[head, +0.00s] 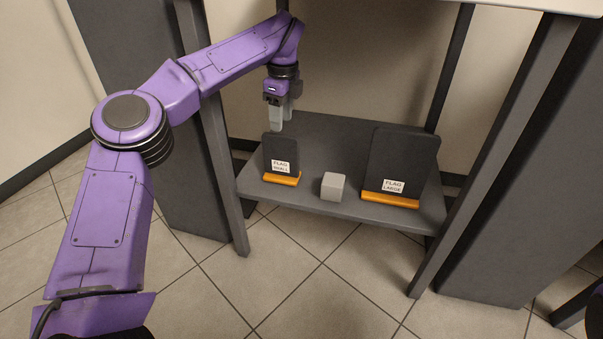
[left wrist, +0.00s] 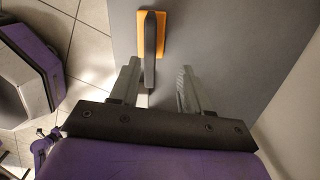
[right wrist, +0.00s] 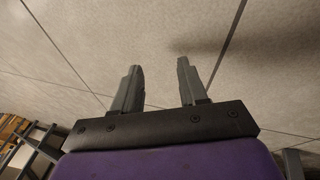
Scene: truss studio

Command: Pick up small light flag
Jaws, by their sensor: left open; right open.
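The small light flag (head: 281,155) is a dark upright panel with a white label reading "FLAG SMALL" and an orange base. It stands at the left of the grey shelf (head: 330,150). In the left wrist view the flag (left wrist: 150,45) shows from above, edge-on, with its orange base around it. My left gripper (head: 277,122) is open, just above and behind the flag's top. In its wrist view the left fingertips (left wrist: 158,75) sit apart, with the panel's near end between them or just ahead; contact is unclear. My right gripper (right wrist: 160,65) is open and empty, away from the shelf.
A large flag (head: 402,165) labelled "FLAG LARGE" stands at the right of the shelf. A small grey cube (head: 333,187) sits between the two flags near the front edge. Dark posts (head: 225,165) flank the shelf on both sides. Tiled floor lies in front.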

